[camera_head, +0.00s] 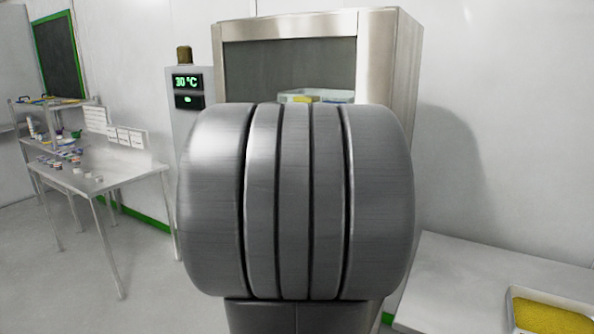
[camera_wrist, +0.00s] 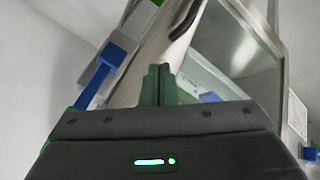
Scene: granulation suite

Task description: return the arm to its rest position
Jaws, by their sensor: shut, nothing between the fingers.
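My gripper (camera_wrist: 157,72) shows in the wrist view as two green fingers pressed together above a dark body with a small lit display. Nothing is between the fingers. In the head view, a thick grey banded joint of my arm fills the middle of the picture, and the gripper does not show there. The wrist view looks tilted past the fingers towards a blue bar-shaped part (camera_wrist: 99,75) on the left and a metal-framed pane (camera_wrist: 235,40) on the right. I cannot tell how far the fingers are from these.
A table (camera_head: 110,178) with small items is at left. A bench (camera_head: 450,270) at right bears a tray of yellow granules (camera_head: 550,318).

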